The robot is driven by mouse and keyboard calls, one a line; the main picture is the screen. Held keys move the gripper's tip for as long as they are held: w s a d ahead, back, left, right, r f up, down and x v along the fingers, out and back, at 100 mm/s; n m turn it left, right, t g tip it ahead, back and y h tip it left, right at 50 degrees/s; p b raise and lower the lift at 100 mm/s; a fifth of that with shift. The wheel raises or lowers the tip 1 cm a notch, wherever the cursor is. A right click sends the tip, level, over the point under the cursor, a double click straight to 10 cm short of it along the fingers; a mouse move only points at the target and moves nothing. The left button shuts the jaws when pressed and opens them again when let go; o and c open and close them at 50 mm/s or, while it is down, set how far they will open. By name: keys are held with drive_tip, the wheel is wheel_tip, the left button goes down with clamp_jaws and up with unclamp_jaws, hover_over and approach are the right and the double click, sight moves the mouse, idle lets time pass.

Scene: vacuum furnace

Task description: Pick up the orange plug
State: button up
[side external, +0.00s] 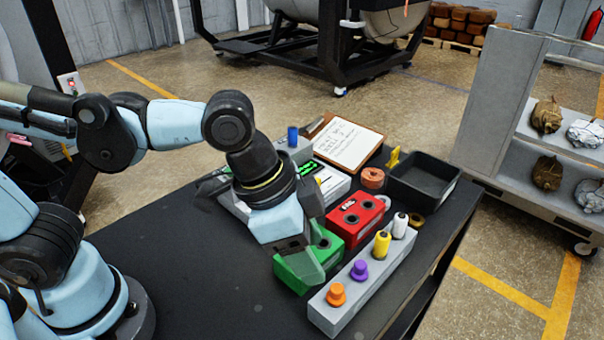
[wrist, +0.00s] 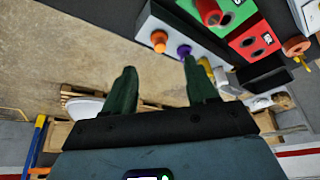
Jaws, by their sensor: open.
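The orange plug (side external: 336,294) stands upright at the near end of the long grey rack (side external: 345,314). It also shows in the wrist view (wrist: 159,40), just beyond the gap between my fingertips. My gripper (side external: 308,268) is open and empty. In the side view it is to the left of the orange plug, in front of the green box (side external: 327,240), and hides part of that box. In the wrist view both green fingers (wrist: 160,68) are spread apart, with no contact on the plug. A purple plug (side external: 359,270) stands beside the orange one.
Yellow (side external: 382,245) and white (side external: 399,225) plugs stand farther along the rack. A red two-hole box (side external: 354,219) is behind it. A black tray (side external: 425,180) and a tilted notice board (side external: 348,141) are at the back. The table's left front (side external: 190,270) is clear.

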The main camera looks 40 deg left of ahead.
sight(336, 287)
drive_tip(key=shift+x, duration=4.6)
drive_tip(key=shift+w+d+r, duration=0.1)
drive_tip(key=shift+d, duration=0.05)
clamp_jaws()
